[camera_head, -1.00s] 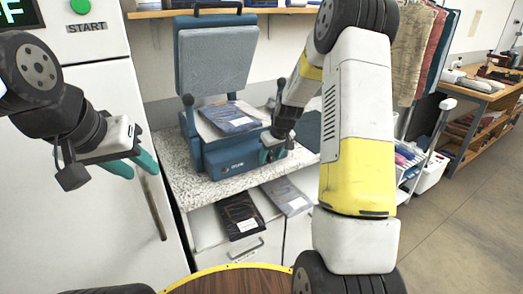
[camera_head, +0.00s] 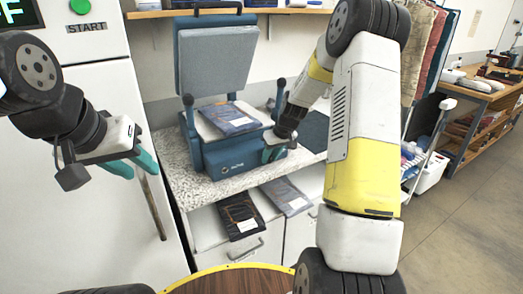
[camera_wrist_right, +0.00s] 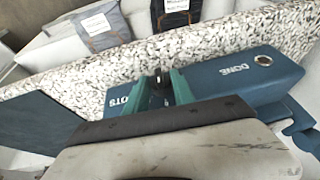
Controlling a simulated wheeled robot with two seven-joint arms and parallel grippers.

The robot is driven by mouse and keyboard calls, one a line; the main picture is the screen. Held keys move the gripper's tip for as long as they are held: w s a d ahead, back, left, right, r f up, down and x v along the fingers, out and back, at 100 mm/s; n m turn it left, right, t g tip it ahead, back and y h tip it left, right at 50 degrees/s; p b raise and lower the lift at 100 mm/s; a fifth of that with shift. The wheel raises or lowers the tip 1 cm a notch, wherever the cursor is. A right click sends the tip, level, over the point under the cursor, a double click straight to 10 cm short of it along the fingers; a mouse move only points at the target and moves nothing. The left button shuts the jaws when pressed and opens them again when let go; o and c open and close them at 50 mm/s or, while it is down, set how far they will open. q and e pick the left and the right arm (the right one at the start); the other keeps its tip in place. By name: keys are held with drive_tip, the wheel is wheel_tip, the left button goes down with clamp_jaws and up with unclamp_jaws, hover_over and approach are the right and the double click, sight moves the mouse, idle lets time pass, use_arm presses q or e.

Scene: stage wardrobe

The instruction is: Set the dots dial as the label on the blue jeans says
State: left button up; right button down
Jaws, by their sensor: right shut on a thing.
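A blue press (camera_head: 228,162) with its padded lid raised stands on the speckled counter. A folded dark-blue garment (camera_head: 232,118) lies on its bed; its label is not readable. My right gripper (camera_head: 270,153) is at the right end of the press's front. In the right wrist view its teal fingers (camera_wrist_right: 164,88) are shut on a small dark dial (camera_wrist_right: 159,76), between the words DOTS and DONE. The dial's setting is hidden. My left gripper (camera_head: 140,164) hangs empty by the white cabinet, its teal fingers apart.
Below the counter lie a black folded garment (camera_head: 241,214) and a grey-blue one (camera_head: 285,196), both with white labels too small to read. A white cabinet (camera_head: 95,150) with a green START button (camera_head: 80,6) stands left. A round wooden top (camera_head: 235,282) is in front.

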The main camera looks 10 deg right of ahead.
drive_tip(key=y, duration=0.2)
drive_tip(key=d+m+g+y, duration=0.1)
drive_tip(key=y, duration=0.1)
drive_tip(key=shift+w+f+y, duration=0.15)
drive_tip(key=shift+f+y, duration=0.05)
drive_tip(key=shift+y, duration=0.1)
drive_tip(key=y, duration=0.1)
drive_tip(key=m+g+y, duration=0.1)
drive_tip(key=y, duration=0.3)
drive_tip(key=shift+d+f+g, duration=0.2)
drive_tip(key=shift+f+g, duration=0.05)
drive_tip(key=shift+g, duration=0.15)
drive_tip(key=shift+y, duration=0.3)
drive_tip(key=c, duration=1.1)
unclamp_jaws()
drive_tip(key=v, duration=0.7)
drive_tip(key=shift+d+r, duration=0.25)
drive_tip(key=shift+d, duration=0.1)
